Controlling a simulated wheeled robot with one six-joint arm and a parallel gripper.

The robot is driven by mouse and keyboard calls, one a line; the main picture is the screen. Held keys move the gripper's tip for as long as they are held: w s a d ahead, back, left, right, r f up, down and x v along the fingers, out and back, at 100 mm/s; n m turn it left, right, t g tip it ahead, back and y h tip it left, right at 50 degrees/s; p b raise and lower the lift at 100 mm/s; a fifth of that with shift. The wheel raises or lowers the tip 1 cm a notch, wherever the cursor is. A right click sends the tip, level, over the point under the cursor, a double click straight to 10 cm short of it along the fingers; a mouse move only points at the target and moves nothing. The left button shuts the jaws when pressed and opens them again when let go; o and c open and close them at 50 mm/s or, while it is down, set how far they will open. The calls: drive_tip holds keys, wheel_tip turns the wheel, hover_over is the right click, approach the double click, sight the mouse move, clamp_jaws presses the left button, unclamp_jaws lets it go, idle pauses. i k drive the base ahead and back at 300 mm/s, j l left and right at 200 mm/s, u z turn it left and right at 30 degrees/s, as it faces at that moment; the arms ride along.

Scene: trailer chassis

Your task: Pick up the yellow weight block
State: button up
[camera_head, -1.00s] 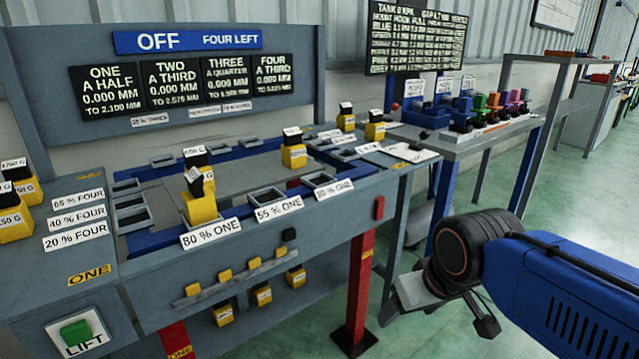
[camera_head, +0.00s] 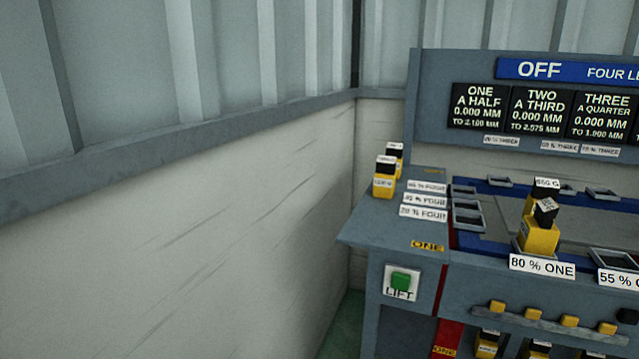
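Several yellow weight blocks with black tops are in view, and I cannot tell which one is meant. One yellow block (camera_head: 539,237) stands behind the "80 % ONE" label, its black top tilted. Another block, whose top is marked 650 G (camera_head: 545,184), shows just behind it, mostly hidden. A few yellow blocks (camera_head: 384,187) stand in a row at the left end of the bench. More yellow blocks (camera_head: 488,343) show low under the bench front, cut by the picture's lower edge. My gripper is not in view.
The grey bench (camera_head: 372,233) has a green LIFT button (camera_head: 401,281) on its front and a rail with yellow knobs (camera_head: 534,314). Its back panel (camera_head: 430,105) carries displays; one reads OFF. A pale wall (camera_head: 200,230) fills the left, with a narrow green floor strip (camera_head: 342,325) beside the bench.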

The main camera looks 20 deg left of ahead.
sight(385, 182)
drive_tip(key=u, duration=0.75)
